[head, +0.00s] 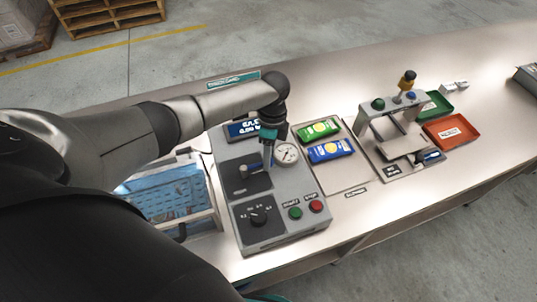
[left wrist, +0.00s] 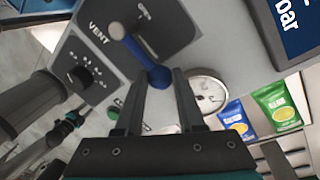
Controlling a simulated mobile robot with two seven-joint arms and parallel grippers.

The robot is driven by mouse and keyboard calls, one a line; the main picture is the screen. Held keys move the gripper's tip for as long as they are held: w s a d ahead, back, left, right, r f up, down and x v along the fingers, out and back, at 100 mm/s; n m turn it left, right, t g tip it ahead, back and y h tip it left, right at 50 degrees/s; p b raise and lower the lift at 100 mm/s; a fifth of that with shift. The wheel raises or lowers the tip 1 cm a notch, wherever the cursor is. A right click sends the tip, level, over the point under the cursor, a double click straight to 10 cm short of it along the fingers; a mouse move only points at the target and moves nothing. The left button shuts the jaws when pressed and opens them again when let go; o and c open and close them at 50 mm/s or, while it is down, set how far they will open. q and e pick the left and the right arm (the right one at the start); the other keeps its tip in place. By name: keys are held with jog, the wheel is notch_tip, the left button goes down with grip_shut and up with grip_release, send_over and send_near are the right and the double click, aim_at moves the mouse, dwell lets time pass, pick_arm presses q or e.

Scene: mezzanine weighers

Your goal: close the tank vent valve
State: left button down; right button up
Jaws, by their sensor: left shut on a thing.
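The vent valve is a lever on a black plate (head: 252,184) on the grey control box. The plate, marked VENT, shows in the left wrist view (left wrist: 165,22). My left gripper (left wrist: 160,76) is shut on the lever's blue end. In the head view my left gripper (head: 267,160) points down at the plate's right side. My right gripper is not clearly seen.
A pressure gauge (head: 286,153) stands close right of the gripper, with a blue display (head: 243,129) behind. A black dial (head: 258,217), green button (head: 295,213) and red button (head: 316,206) sit in front. Green (head: 319,129) and blue (head: 331,150) packets lie to the right.

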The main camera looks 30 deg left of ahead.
pick_arm(q)
jog(key=shift+d, duration=0.1)
jog(key=c, duration=0.5)
grip_release()
jog(key=shift+s, duration=0.1)
